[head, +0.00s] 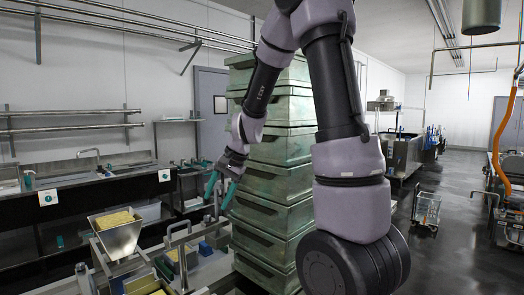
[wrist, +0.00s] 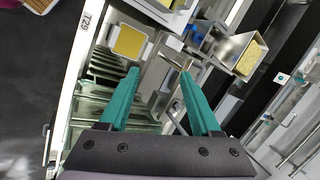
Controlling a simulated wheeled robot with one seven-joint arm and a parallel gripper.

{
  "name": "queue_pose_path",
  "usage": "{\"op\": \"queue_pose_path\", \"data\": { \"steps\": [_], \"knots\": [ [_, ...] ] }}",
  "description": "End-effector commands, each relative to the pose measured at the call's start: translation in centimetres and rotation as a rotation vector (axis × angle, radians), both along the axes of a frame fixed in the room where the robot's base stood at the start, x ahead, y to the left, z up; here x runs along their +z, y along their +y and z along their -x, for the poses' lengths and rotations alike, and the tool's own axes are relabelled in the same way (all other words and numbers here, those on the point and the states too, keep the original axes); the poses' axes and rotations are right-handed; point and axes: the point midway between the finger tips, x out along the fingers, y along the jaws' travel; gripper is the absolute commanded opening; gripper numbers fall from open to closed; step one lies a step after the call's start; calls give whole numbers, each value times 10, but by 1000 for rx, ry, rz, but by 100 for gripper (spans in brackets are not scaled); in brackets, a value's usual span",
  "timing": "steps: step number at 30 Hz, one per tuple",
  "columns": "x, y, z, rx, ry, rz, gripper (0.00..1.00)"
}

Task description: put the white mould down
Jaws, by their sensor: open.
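My gripper (head: 220,188) is open, its two teal fingers apart with nothing between them. It hangs in front of a tall stack of green crates (head: 275,165) in the head view. In the wrist view my gripper (wrist: 159,73) points toward a pale, square-rimmed mould (wrist: 113,38) with a yellow filling, which looks like the white mould. The mould lies beyond the left fingertip, apart from the fingers. I cannot tell what surface bears it.
A steel hopper (head: 119,240) of yellow curds stands at the lower left; it also shows in the wrist view (wrist: 226,48). Sinks (head: 75,178) line the left wall. A wire trolley (head: 426,210) stands on open floor at right.

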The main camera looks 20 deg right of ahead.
Motion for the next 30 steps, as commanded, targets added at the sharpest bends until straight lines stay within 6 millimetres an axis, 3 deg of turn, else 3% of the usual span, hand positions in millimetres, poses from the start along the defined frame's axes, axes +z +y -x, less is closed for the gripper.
{"op": "queue_pose_path", "data": {
  "steps": [1, 6, 15, 22, 30],
  "knots": [
    [23, -4, 11, 23, -40, 4, 65],
    [79, -15, 52, 102, -146, 42, 65],
    [145, -39, 136, 214, -326, 177, 65],
    [164, -54, 186, 258, -417, 286, 65],
    [167, -59, 201, 269, -440, 328, 65]
  ]
}}
